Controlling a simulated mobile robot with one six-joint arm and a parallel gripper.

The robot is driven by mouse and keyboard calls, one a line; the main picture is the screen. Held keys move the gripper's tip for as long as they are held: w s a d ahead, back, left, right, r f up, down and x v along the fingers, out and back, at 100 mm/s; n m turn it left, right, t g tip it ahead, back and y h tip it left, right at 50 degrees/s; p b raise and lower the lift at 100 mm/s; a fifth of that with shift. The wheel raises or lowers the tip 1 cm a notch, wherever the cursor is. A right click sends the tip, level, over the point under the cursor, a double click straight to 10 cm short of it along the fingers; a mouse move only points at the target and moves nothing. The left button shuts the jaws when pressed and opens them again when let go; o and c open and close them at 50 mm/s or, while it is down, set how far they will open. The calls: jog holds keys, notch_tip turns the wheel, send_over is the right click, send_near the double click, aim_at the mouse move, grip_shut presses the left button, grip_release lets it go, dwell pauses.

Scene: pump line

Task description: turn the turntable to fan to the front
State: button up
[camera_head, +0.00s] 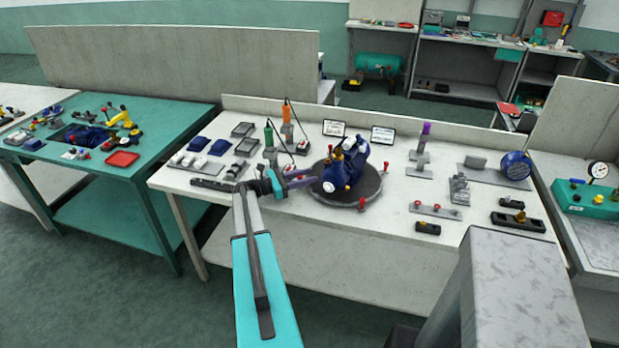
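The turntable is a dark grey round disc (373,192) on the white bench. Red upright pegs stand at its edge, one at the front (361,204) and one at the right (385,167). A blue pump (345,171) with yellow and red parts sits on the disc. A pale round face shows at its lower left; I cannot tell which end is the fan. My gripper (303,180) is at the turntable's left edge, its fingers pointing right toward the pump. The fingers are small and overlap in this view, so opening and contact are unclear.
Two orange and green screwdrivers (287,112) stand behind my gripper, and dark trays (243,129) lie to the left. Two small signs (382,134) stand behind the pump. Fixtures and a blue disc part (515,165) are at the right. The bench front is mostly clear.

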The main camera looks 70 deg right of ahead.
jog(key=b+v, duration=0.3)
jog(key=v, duration=0.9)
jog(key=shift+w+a, duration=0.25)
jog(key=shift+w, duration=0.05)
